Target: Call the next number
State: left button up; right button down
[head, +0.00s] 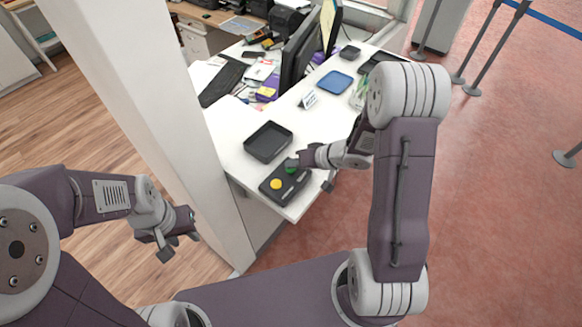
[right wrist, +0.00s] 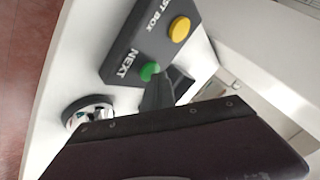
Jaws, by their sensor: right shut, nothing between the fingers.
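A dark button box (head: 274,194) lies near the front corner of the white counter. It has a yellow button (head: 276,184) and a green button (head: 291,169). In the right wrist view the box (right wrist: 135,38) shows the green button (right wrist: 149,71) beside the word NEXT and the yellow button (right wrist: 180,28) beside a label ending in "ST BOX". My right gripper (head: 291,164) is shut and empty, its tip at the green button. In the right wrist view the fingertip appears against the button's edge; I cannot tell whether it is pressed.
A black tray (head: 268,142) sits just behind the box. Monitors (head: 299,52), a keyboard (head: 222,82) and a blue tray (head: 335,82) stand farther back. A white pillar (head: 150,110) rises between my left gripper and the counter. A round item (right wrist: 88,112) lies near the box.

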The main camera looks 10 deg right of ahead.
aim_at(293, 170)
dwell(0.5)
jog(key=shift+r+p, duration=0.55)
jog(key=shift+p, duration=0.35)
jog(key=shift+f, duration=0.1)
notch_tip(293, 170, up, 6)
jog(key=p, duration=0.7)
